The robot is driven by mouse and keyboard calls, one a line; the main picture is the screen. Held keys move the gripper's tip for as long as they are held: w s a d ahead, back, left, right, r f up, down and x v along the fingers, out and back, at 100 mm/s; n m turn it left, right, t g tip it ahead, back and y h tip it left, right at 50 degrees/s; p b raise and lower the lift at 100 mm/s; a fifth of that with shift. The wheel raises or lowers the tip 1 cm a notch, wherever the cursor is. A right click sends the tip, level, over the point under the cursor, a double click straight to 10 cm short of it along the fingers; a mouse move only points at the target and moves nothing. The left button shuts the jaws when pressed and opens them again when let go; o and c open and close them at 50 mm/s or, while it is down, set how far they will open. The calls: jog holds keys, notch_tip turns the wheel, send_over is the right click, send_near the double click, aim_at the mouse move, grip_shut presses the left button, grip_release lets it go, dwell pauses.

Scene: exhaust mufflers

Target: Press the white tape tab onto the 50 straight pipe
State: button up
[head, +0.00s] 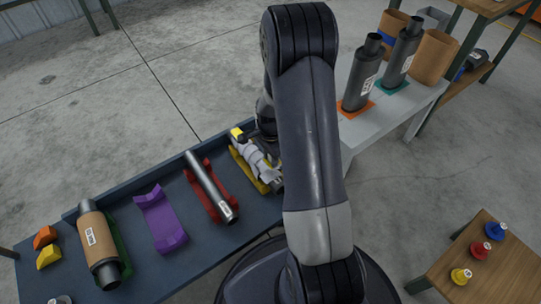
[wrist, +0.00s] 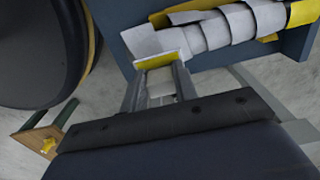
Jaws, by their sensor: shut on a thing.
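A pipe wrapped in white bands (wrist: 215,30) lies in a yellow cradle (wrist: 303,13) in the wrist view. In the head view, the wrapped pipe (head: 254,157) sits at the bench's right end, partly behind my arm. My gripper (wrist: 160,66) is shut on a white tab with a yellow face (wrist: 163,59). The tab is right beside the near left end of the wrapping, close to a loose-looking white flap (wrist: 143,40). I cannot tell whether the tab touches the pipe. The gripper tips are hidden behind my arm in the head view.
A bare grey pipe in a red cradle (head: 190,177), an empty purple cradle (head: 160,220) and a brown-wrapped muffler (head: 97,245) are on the blue bench. Two upright mufflers stand on a pale table (head: 410,112). A wooden table (head: 490,265) holds coloured items.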

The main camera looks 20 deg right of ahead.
aim_at(271, 175)
jog(key=shift+f+b, duration=2.1)
jog(key=shift+f, duration=1)
jog(key=shift+f, duration=0.35)
jog(key=shift+r, duration=0.5)
jog(key=shift+f+b, duration=0.3)
jog(key=shift+f, duration=0.25)
jog(key=shift+r, duration=0.1)
jog(key=shift+r+p, duration=2.8)
jog(key=shift+r, duration=0.7)
